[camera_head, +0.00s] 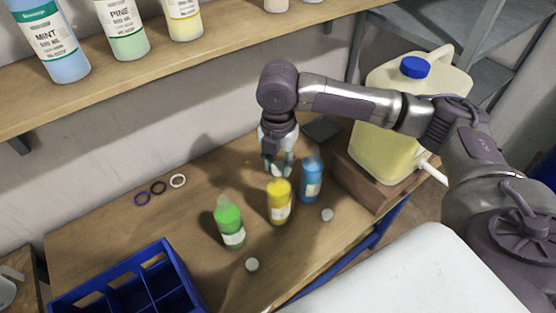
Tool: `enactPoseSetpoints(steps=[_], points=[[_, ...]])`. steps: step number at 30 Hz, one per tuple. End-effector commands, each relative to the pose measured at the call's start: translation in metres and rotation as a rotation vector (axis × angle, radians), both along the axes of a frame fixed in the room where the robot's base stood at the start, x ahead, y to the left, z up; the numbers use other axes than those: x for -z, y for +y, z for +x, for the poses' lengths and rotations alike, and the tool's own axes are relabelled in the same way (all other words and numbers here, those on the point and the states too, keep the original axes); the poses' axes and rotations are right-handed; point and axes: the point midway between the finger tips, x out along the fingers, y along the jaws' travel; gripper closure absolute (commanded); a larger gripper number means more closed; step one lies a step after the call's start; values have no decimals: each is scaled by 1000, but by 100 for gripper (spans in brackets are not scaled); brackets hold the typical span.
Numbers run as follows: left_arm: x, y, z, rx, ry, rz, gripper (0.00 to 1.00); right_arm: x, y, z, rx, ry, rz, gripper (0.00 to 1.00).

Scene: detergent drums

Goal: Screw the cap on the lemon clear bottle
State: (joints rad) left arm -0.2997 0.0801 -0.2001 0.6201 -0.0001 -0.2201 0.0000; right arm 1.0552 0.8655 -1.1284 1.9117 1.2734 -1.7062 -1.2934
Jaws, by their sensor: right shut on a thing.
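The yellow bottle (279,203), which looks like the lemon one, stands upright on the wooden table with a pale label low on its front. My right gripper (278,169) points down just above and behind its top, shut on a small cap that is mostly hidden between the fingers. I cannot tell whether the cap touches the bottle's neck. My left gripper is out of view.
A green bottle (229,226) and a blue bottle (312,182) stand close on either side. A blue divided crate (65,302) is front left; small rings (158,187) lie behind it. A large jug (392,125) stands right, and a shelf (120,85) with bottles overhangs the back.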

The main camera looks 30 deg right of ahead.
Motion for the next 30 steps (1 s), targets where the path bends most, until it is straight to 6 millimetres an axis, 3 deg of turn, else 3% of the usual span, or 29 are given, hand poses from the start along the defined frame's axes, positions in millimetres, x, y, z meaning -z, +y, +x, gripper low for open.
enactPoseSetpoints(steps=[30], points=[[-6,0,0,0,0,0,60,9,0,0,0,1,1,75]])
